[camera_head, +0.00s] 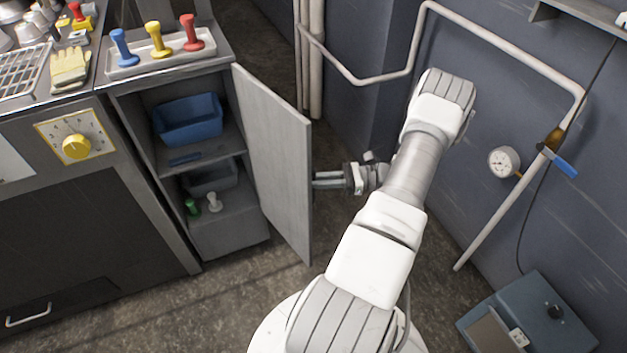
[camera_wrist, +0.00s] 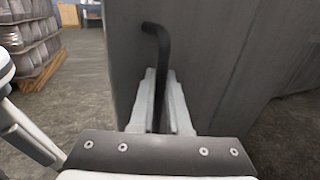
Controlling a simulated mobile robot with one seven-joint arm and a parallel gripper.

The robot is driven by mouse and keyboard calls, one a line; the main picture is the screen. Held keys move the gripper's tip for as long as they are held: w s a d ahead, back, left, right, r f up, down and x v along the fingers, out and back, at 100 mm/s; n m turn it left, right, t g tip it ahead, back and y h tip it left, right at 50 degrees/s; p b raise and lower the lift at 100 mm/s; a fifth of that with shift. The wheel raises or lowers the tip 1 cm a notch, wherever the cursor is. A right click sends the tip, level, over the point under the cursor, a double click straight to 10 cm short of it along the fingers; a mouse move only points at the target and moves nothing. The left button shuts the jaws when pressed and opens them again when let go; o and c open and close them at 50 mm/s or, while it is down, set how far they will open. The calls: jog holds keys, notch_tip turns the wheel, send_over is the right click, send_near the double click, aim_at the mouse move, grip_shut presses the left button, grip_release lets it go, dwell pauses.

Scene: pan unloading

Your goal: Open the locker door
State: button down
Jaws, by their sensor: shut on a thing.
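The locker door (camera_head: 274,158) is a grey panel that stands wide open in the head view, swung out to the right of the locker. The locker (camera_head: 229,226) shows its inside with shelves. In the wrist view the door (camera_wrist: 215,60) fills the middle, with a dark bent handle (camera_wrist: 157,45) on it. My gripper (camera_wrist: 160,92) is shut on the handle, one finger on each side of it. In the head view my gripper (camera_head: 322,180) is at the door's outer face, and the handle is hidden there.
A blue bin (camera_head: 188,119) sits on the upper shelf, and stamps stand in a tray (camera_head: 165,61) on top. A wall pipe (camera_head: 505,206) with a gauge (camera_head: 504,162) is right of my arm. A blue-grey box (camera_head: 540,310) is at the lower right.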

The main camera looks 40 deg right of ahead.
jog(key=shift+s, duration=0.1)
jog(key=c, duration=1.2)
grip_release()
jog(key=shift+o, duration=0.2)
jog(key=shift+d, duration=0.15)
jog(key=v, duration=1.7)
jog(key=shift+s+p, duration=0.2)
jog(key=shift+p, duration=0.25)
